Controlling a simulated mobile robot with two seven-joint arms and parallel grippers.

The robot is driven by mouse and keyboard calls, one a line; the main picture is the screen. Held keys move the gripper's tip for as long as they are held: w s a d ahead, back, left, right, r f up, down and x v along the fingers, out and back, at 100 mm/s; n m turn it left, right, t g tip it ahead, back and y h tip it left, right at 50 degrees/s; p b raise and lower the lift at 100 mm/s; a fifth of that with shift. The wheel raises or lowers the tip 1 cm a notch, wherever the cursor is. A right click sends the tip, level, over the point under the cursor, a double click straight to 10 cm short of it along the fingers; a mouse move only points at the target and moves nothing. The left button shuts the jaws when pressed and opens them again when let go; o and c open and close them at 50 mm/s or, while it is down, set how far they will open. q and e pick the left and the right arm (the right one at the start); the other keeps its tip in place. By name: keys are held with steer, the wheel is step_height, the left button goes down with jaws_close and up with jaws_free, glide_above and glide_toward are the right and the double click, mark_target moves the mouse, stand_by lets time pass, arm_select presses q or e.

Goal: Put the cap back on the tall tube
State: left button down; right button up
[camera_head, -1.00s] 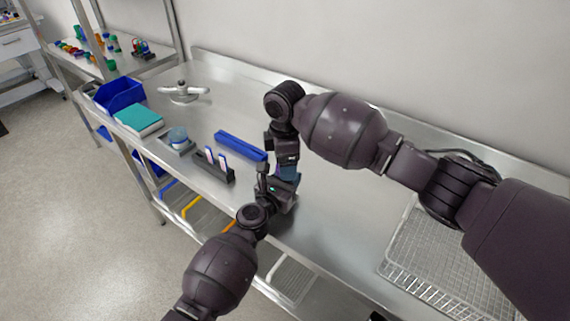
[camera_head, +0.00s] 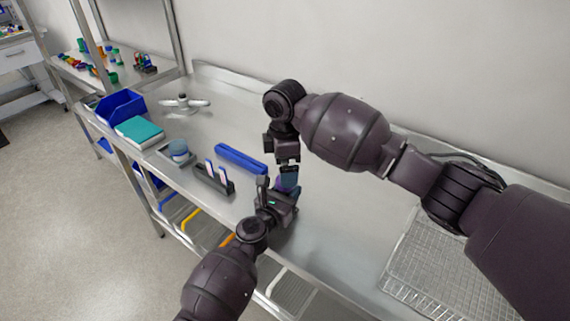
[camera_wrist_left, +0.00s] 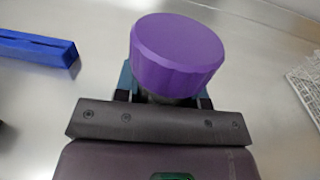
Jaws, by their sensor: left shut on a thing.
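A purple ribbed cap (camera_wrist_left: 178,50) fills the upper middle of the left wrist view, between my left gripper's fingers (camera_wrist_left: 164,101), which are shut on it. In the head view my left gripper (camera_head: 279,197) is over the bench near its front edge, with a small purple patch of the cap (camera_head: 284,184) above it. My right gripper (camera_head: 288,166) points down just above, close to the left one. A dark blue-teal piece (camera_head: 290,176) shows between the two grippers; I cannot tell whether it is the tall tube or a finger. The right jaws are too small to judge.
A blue bar-shaped rack (camera_head: 240,158) and a dark holder with white pieces (camera_head: 214,180) lie left of the grippers. A wire basket (camera_head: 440,265) lies right.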

step_height(320, 180, up, 12)
steer(key=shift+f, duration=0.2)
stand_by(0.4)
arm_select(q)
steer(key=c, duration=0.6)
jaws_free()
steer(key=shift+s+a, duration=0.3)
steer(key=shift+s, duration=0.15)
steer(key=p+v, duration=0.2)
steer(key=v, duration=0.7)
steer(key=shift+s+a, duration=0.15)
steer(key=shift+s, duration=0.2)
arm_select(e)
step_height(320, 180, up, 2)
